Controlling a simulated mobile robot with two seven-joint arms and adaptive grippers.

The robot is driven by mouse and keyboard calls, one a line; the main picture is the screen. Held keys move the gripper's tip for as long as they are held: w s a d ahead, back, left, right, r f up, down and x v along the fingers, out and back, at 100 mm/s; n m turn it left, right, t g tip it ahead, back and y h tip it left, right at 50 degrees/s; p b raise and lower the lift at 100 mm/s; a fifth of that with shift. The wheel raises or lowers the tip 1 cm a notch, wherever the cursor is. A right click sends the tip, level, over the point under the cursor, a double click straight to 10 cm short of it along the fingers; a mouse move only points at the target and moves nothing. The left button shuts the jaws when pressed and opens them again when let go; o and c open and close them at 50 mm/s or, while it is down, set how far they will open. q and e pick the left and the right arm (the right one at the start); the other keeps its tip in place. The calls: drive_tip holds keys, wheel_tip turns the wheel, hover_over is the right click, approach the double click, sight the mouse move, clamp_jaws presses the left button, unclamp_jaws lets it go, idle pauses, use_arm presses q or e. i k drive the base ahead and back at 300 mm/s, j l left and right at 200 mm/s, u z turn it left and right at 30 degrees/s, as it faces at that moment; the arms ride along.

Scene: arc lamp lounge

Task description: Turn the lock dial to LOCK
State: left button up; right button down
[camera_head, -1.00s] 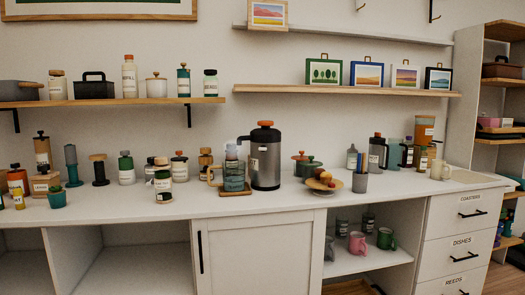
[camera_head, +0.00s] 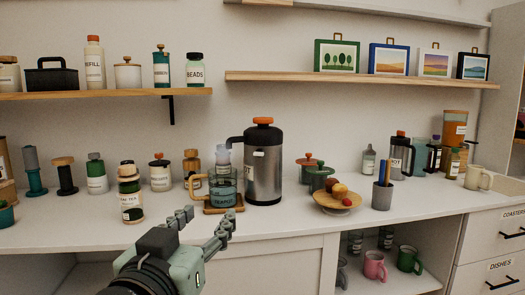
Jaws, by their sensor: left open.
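The lock dial is most likely the orange cap (camera_head: 263,121) on top of the steel and black vacuum jug (camera_head: 265,178); no LOCK marking or dial setting is readable at this size. The jug stands upright on the counter, its dark spout reaching left over a glass pitcher (camera_head: 223,190) on a small wooden board. My left gripper (camera_head: 208,220) comes in from the bottom, open and empty. In the picture it is below and left of the jug, near the counter's front edge, and apart from the jug. My right gripper is out of view.
A labelled jar stack (camera_head: 130,195) stands left of the gripper. A wooden fruit plate (camera_head: 337,203), a green pot (camera_head: 319,180) and a grey pencil cup (camera_head: 382,194) stand right of the jug. A wooden shelf (camera_head: 350,77) runs above. The counter front below the jug is clear.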

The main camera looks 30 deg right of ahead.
sight(258, 153)
drive_tip(key=i+l, duration=0.95)
drive_tip(key=l, duration=0.1)
